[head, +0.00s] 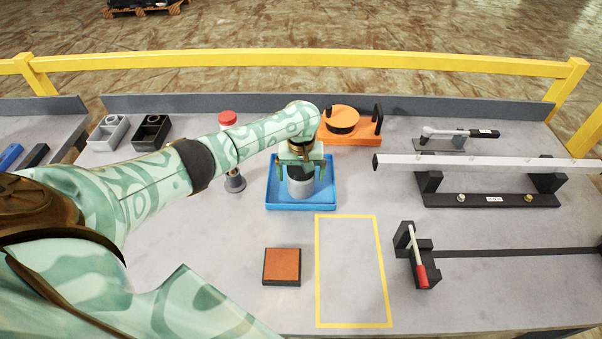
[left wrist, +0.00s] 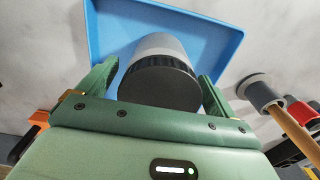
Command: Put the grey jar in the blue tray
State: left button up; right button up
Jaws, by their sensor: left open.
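The grey jar (head: 300,188) with a dark lid stands in the blue tray (head: 273,195), near the middle of its floor. In the left wrist view the jar (left wrist: 160,50) shows its ribbed dark lid towards the camera, and the tray's blue rim (left wrist: 93,40) is behind it. My left gripper (head: 300,165) is above the tray at the jar's top. Its fingers (left wrist: 158,85) are open, one on each side of the lid, with a gap visible. My right gripper is in neither view.
An orange fixture (head: 362,130) stands behind the tray, and a red-topped post (head: 228,118) is at its left. A brown square block (head: 282,267) and a yellow-outlined area (head: 350,270) lie in front. Black clamps and a metal bar (head: 480,165) occupy the right side.

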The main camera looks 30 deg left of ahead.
pick_arm(q)
notch_tip(320, 180, up, 12)
jog(key=p, duration=0.5)
jog(key=shift+p, duration=0.35)
jog(key=shift+f, duration=0.1)
